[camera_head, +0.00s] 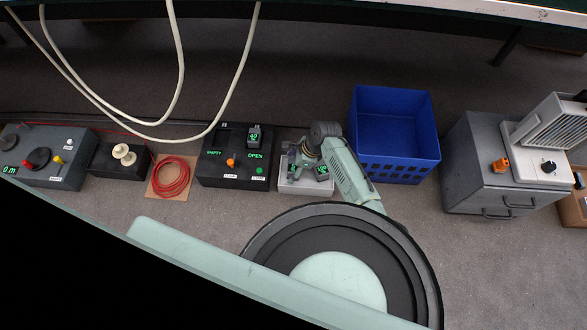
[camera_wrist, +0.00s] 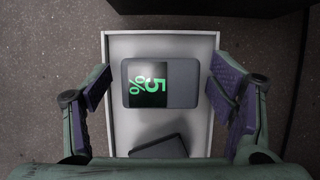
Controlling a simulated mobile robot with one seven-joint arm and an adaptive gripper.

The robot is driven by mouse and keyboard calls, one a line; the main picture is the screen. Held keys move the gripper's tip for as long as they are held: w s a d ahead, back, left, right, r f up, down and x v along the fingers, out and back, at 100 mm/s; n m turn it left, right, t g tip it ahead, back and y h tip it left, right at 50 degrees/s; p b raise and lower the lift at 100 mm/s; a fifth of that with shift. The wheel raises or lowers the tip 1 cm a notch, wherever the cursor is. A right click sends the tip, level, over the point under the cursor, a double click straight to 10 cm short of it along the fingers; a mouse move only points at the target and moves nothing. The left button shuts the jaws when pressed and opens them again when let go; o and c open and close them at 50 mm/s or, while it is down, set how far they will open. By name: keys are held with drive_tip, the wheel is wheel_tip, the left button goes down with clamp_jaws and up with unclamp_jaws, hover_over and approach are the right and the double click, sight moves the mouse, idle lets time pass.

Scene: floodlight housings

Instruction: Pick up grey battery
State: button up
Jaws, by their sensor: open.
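A grey battery (camera_wrist: 183,82) with a green "5%" display lies in a light grey tray (camera_wrist: 205,45) in the wrist view. A second dark grey block (camera_wrist: 165,148), partly hidden by my gripper, lies below it in the tray. In the head view the tray (camera_head: 296,189) stands on the floor, with a dark battery with a green display (camera_head: 321,171) at its right side. My gripper (camera_wrist: 163,82) is open over the tray, its purple finger pads apart on the left and right of the 5% battery. Nothing is between the pads in a visible grip.
A black charger box (camera_head: 232,175) with green "EMPTY" and "OPEN" displays and a seated battery (camera_head: 254,136) stands left of the tray. A blue crate (camera_head: 395,140) stands to the right. A grey cabinet (camera_head: 485,170) with a floodlight (camera_head: 555,130) is farther right. White cables (camera_head: 178,70) hang above.

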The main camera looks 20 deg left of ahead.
drive_tip(key=shift+c, duration=0.2)
drive_tip(key=c, duration=1.5)
